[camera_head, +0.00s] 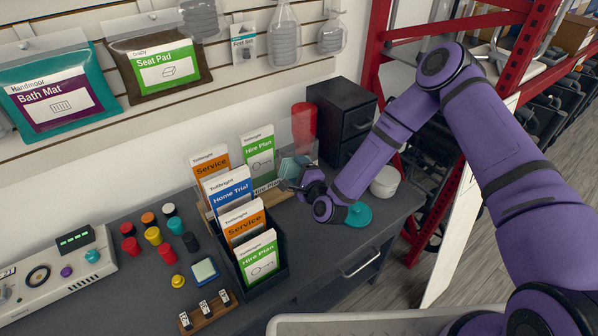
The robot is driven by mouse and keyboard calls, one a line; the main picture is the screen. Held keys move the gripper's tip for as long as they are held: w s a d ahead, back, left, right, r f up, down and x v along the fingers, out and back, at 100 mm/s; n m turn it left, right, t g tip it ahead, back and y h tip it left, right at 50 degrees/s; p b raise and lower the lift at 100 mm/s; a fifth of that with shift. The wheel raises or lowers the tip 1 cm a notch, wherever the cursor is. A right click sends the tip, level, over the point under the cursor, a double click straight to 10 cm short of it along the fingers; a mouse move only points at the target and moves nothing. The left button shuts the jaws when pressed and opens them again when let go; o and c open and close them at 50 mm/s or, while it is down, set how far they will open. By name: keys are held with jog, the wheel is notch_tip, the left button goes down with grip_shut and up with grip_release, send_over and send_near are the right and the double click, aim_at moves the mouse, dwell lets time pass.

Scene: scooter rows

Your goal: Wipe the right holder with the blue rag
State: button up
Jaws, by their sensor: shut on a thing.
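My gripper (290,184) is at the back of the grey counter, beside the leaflet holders. It is shut on a small blue-teal cloth, the rag (297,164), which shows just above and behind the fingers. The rag is close to a clear holder (303,132) at the right of the leaflets; I cannot tell whether they touch. A green Hire Plan leaflet (259,153) stands at that holder's left side. A dark stepped holder (267,282) with several Service, Home Trial and Hire Plan leaflets stands in front and to the left. My gripper partly hides the clear holder's lower part.
A teal disc (357,215) and a white round tub (385,181) lie right of my gripper. A black drawer unit (342,117) and red cylinder (304,124) stand behind. Coloured knobs, a sponge (205,271) and a control box (60,277) occupy the left.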

aim_at(316, 152)
jog(key=shift+w+a, duration=0.3)
jog(key=shift+w, duration=0.1)
jog(key=shift+d, duration=0.1)
jog(key=shift+w+d, duration=0.4)
jog(key=shift+d, duration=0.3)
jog(key=shift+w+d, duration=0.4)
jog(key=shift+d, duration=0.25)
jog(key=shift+w+d, duration=0.65)
jog(key=shift+d, duration=0.2)
jog(key=shift+w+d, duration=0.6)
jog(key=shift+d, duration=0.3)
jog(key=shift+w+d, duration=0.65)
jog(key=shift+d, duration=0.2)
jog(key=shift+a, duration=0.1)
jog(key=shift+s+a, duration=0.65)
jog(key=shift+a, duration=0.2)
jog(key=shift+s+a, duration=0.6)
jog(key=shift+a, duration=0.3)
jog(key=shift+s+a, duration=0.65)
jog(key=shift+a, duration=0.2)
jog(key=shift+s+a, duration=0.4)
jog(key=shift+a, duration=0.3)
jog(key=shift+s+a, duration=0.4)
jog(key=shift+a, duration=0.25)
